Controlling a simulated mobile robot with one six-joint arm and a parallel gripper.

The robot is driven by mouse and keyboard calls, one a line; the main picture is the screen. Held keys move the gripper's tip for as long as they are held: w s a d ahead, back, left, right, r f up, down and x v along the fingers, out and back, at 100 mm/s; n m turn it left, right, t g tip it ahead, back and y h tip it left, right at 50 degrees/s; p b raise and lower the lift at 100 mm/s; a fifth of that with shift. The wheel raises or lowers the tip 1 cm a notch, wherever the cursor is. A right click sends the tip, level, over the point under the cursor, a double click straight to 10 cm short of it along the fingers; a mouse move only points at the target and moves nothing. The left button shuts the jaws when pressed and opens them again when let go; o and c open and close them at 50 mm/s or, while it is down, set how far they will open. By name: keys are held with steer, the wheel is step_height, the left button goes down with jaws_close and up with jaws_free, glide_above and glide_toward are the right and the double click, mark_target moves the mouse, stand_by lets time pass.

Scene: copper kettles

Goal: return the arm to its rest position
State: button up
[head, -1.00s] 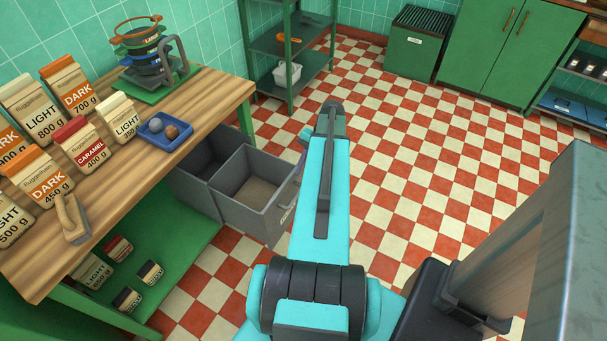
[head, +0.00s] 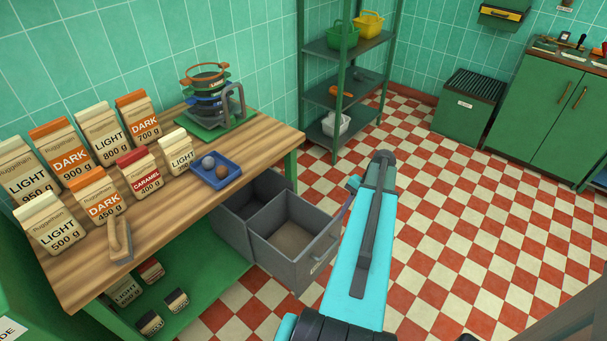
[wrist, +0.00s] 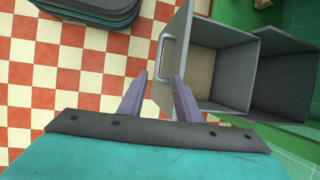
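My turquoise arm (head: 362,255) reaches forward in the head view, over the floor to the right of a grey open drawer (head: 292,258). In the head view my gripper is mostly hidden behind the arm. In the wrist view my gripper (wrist: 160,75) has its two purple fingers spread apart, with nothing held between them. The drawer's front wall and its handle (wrist: 167,56) show just beyond the fingertips. I cannot tell how far below the fingers they are.
A wooden worktop (head: 170,215) on the left carries several labelled packets, a blue tray (head: 216,172) with two balls, a scoop (head: 119,240) and a stack of rings (head: 208,98). A green shelf rack (head: 345,50) and a green bin (head: 470,108) stand behind.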

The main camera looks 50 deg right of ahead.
steer(key=w+a+f+n+g+h, duration=0.2)
steer(key=w+a+n, duration=0.5)
steer(key=w+a, duration=1.1)
steer(key=w+a+f+n+h, duration=0.2)
steer(key=a+n, duration=0.7)
steer(key=a, duration=2)
steer(key=s+f+g, duration=0.2)
steer(key=s+f, duration=0.7)
steer(key=s, duration=0.3)
steer(key=s+f+g, duration=0.3)
steer(key=s+f, duration=0.5)
steer(key=s, duration=0.4)
steer(key=shift+s+f+n+h, duration=0.3)
steer(key=shift+s+f, duration=0.05)
steer(key=shift+s, duration=0.05)
steer(key=shift+d, duration=0.15)
